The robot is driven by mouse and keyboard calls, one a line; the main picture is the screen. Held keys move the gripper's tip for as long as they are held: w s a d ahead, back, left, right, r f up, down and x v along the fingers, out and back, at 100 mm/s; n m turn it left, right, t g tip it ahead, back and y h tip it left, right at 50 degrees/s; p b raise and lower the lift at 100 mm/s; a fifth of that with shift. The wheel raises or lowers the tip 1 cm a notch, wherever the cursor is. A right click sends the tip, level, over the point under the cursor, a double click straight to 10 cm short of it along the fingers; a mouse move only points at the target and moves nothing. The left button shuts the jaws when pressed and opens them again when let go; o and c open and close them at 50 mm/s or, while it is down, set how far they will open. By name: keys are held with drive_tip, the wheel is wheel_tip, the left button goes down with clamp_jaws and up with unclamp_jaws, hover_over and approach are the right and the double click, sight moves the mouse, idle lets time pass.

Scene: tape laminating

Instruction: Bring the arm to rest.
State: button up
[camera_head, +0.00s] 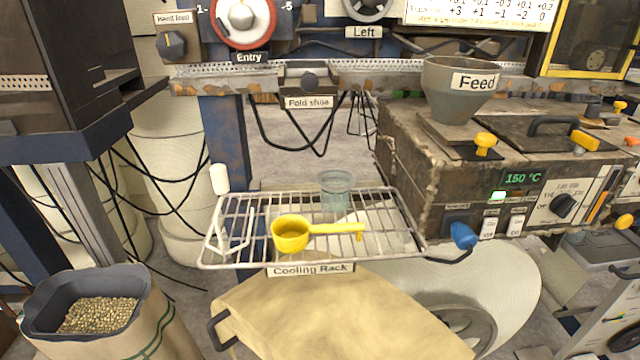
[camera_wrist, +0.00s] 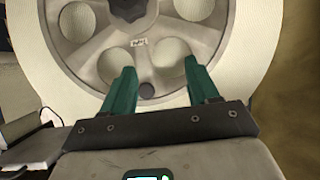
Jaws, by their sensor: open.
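My gripper (camera_wrist: 160,85) shows in the wrist view with two green fingers spread apart and nothing between them. Beyond the fingers is a large pale roll (camera_wrist: 240,50) with a grey hub that has round holes; I cannot tell the distance between them. My gripper is not seen in the head view.
A wire cooling rack (camera_head: 385,215) bears a yellow scoop (camera_head: 290,236) and a clear cup (camera_head: 335,190). A sack of pellets (camera_head: 100,315) stands at lower left. A heater box with a feed hopper (camera_head: 452,95) stands at right.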

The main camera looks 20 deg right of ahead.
drive_tip(key=s+a+r+n+g+y, duration=0.2)
drive_tip(key=s+a+g, duration=0.6)
drive_tip(key=s+g, duration=0.45)
wheel_tip(320, 180, up, 12)
drive_tip(key=p, duration=1.2)
drive_tip(key=shift+s+d+f+t, duration=0.2)
drive_tip(key=shift+f+t, duration=0.05)
drive_tip(key=shift+t, duration=0.2)
idle(0.4)
